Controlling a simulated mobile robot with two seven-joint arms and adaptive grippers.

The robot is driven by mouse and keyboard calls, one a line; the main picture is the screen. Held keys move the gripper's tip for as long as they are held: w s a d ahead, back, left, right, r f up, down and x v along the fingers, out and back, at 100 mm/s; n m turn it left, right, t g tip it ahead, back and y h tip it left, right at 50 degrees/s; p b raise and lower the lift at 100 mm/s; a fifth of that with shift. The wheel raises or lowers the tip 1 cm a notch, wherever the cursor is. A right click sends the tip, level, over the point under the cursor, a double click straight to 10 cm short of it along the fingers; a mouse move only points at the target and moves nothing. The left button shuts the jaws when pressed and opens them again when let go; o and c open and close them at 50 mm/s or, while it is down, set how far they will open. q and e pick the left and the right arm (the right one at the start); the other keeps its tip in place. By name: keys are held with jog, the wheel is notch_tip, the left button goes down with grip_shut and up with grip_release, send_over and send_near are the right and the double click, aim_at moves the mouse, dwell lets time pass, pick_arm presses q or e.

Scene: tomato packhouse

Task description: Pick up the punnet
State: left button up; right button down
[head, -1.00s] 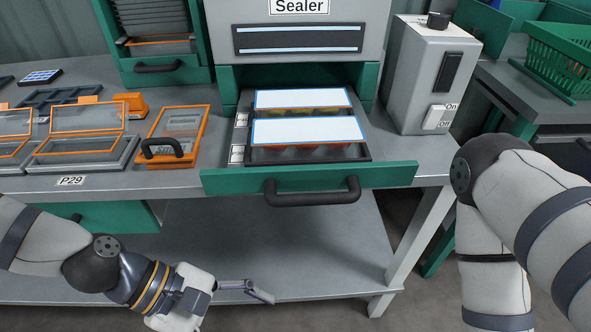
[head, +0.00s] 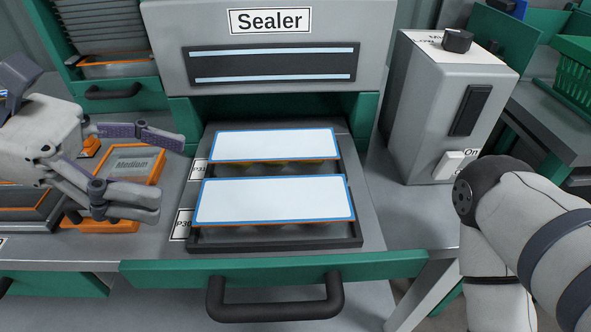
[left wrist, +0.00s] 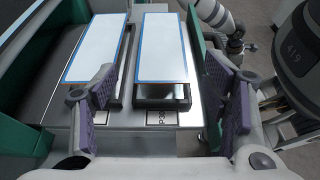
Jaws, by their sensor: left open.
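Two punnets with white, blue-edged film on top sit in the pulled-out sealer drawer (head: 400,264). The front punnet (head: 272,200) is beside the label P30, and the rear punnet (head: 275,145) is beside P31. Orange shows under the films. My left gripper (head: 170,175) is open and empty, just left of the drawer and pointing toward the punnets. In the left wrist view, the front punnet (left wrist: 162,48) lies ahead, between the open fingers (left wrist: 162,85), and the rear punnet (left wrist: 97,48) is left of it.
The sealer (head: 270,45) stands behind and above the drawer. A grey control box (head: 440,105) with switches is to the right. An orange frame marked Medium (head: 133,165) lies left, partly behind my left gripper. A black handle (head: 275,305) projects from the drawer front.

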pick_arm(q)
jog(key=shift+w+d+f, duration=0.2)
jog(key=shift+w+d, duration=0.2)
jog(key=shift+w, duration=0.15)
jog(key=b, duration=0.1)
send_near(276, 200)
jog(key=shift+x, duration=0.95)
jog(key=b+x, duration=0.1)
jog(key=x, duration=0.5)
jog(key=shift+d, duration=0.2)
jog(key=c, duration=0.9)
pick_arm(e)
jog(key=shift+s+f+g, duration=0.3)
jog(key=shift+s+f, duration=0.7)
jog(key=shift+f, duration=0.25)
